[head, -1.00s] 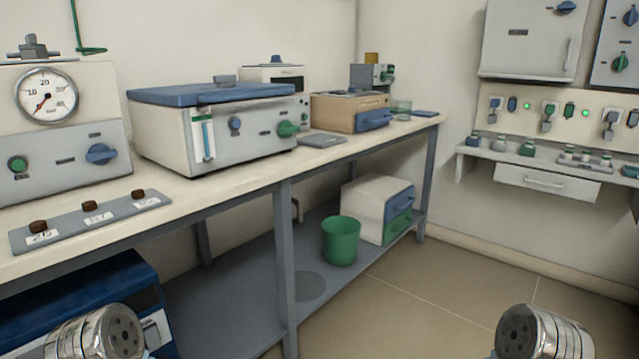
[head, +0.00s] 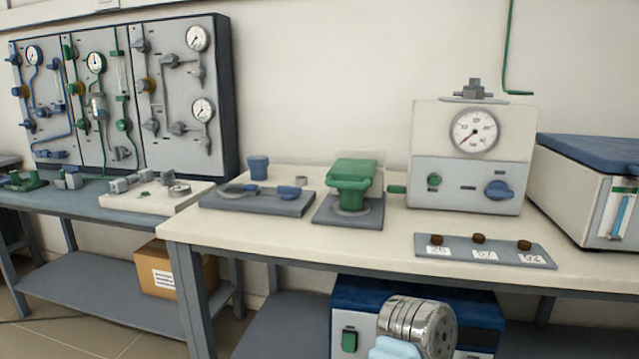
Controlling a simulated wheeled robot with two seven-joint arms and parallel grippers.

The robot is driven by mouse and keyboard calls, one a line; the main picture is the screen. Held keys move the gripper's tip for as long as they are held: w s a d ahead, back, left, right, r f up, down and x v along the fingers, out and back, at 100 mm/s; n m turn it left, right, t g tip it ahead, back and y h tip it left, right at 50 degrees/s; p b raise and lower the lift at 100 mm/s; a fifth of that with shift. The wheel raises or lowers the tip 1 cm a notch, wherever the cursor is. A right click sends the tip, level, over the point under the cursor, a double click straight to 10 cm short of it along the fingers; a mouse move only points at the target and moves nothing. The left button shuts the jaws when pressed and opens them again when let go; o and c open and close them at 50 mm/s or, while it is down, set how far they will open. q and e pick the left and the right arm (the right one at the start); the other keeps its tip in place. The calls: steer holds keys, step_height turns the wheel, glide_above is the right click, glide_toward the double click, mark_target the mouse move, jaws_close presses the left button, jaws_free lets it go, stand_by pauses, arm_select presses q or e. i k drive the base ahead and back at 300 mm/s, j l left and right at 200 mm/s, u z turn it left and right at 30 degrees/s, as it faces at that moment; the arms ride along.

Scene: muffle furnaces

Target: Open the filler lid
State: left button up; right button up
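A white and grey unit with a round pressure gauge (head: 474,132) stands on the cream bench. A grey lid-like fitting with a raised block (head: 474,91) sits flat on its top and looks closed. I cannot tell for sure whether this is the filler lid. A white box with a blue lid (head: 592,155) stands right of it, cut by the picture edge, its lid down. A silver joint of one of my arms shows at the bottom, in front of the bench. Neither gripper shows.
A grey strip with several brown knobs (head: 485,252) lies at the bench's front. A green device on a grey plate (head: 349,212) and a grey tray (head: 257,202) stand left. A gauge panel (head: 165,100) is at the far left. A blue cabinet (head: 350,300) is below.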

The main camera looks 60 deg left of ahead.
mark_target(346, 173)
steer(key=u, duration=1.8)
steer(key=j+z, duration=0.3)
steer(key=z, duration=0.15)
steer(key=k+j+z, duration=0.15)
steer(key=j+z, duration=0.15)
steer(key=z, duration=0.15)
